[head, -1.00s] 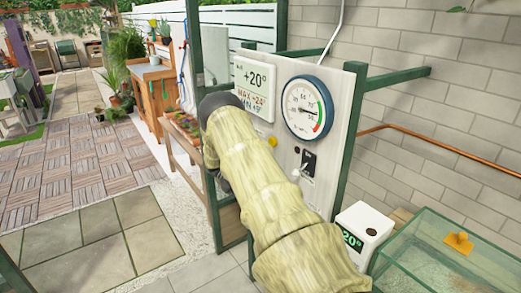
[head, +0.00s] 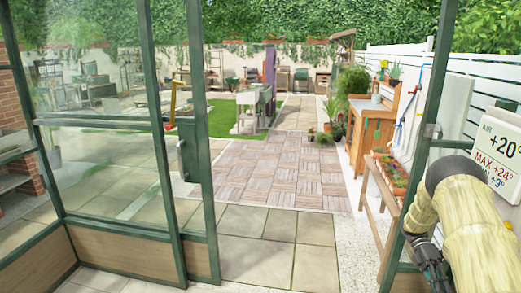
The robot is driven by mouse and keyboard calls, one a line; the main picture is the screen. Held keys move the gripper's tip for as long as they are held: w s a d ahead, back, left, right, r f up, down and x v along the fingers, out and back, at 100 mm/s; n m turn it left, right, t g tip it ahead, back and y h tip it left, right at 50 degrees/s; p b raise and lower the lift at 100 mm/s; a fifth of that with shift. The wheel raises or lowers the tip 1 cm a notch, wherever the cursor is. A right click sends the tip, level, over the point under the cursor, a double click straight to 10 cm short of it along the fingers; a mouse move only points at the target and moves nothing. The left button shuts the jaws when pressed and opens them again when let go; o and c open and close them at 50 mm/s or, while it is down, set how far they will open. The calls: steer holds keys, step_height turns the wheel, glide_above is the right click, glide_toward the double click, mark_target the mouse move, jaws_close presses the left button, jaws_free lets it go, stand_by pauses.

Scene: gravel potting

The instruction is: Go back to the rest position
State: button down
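My arm, in a pale yellow sleeve, reaches in from the lower right corner and bends at a dark joint. My gripper (head: 431,267) shows only in part as a black shape below the bend, near the bottom right. Its fingertips cannot be made out, and I see nothing held in it. Behind the arm is a white display panel (head: 496,152) reading +20°, with max and min values. It is partly cut off by the right edge.
A green-framed glass door (head: 199,140) stands at the left of a doorway. Beyond it, paving (head: 270,225) is clear. A wooden bench with plants (head: 388,180) and a potting cabinet (head: 372,130) stand on the right. A white table (head: 255,103) stands further back.

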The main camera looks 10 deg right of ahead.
steer(key=s+a+f+m+t+h, duration=0.1)
steer(key=s+a+f+m+t, duration=0.25)
steer(key=a+f, duration=0.95)
steer(key=s+a+f+m+t+h, duration=0.1)
steer(key=s+a+f+m+t, duration=0.2)
steer(key=a+f, duration=0.95)
steer(key=s+a+f+m+t, duration=0.1)
steer(key=s+a+m+t, duration=0.3)
steer(key=s+a, duration=0.7)
steer(key=s+a+r+m+t, duration=0.3)
steer(key=s+a+r+m, duration=0.2)
steer(key=a, duration=0.4)
steer(key=shift+s+a, duration=0.15)
steer(key=shift+s, duration=0.7)
steer(key=shift+s, duration=0.1)
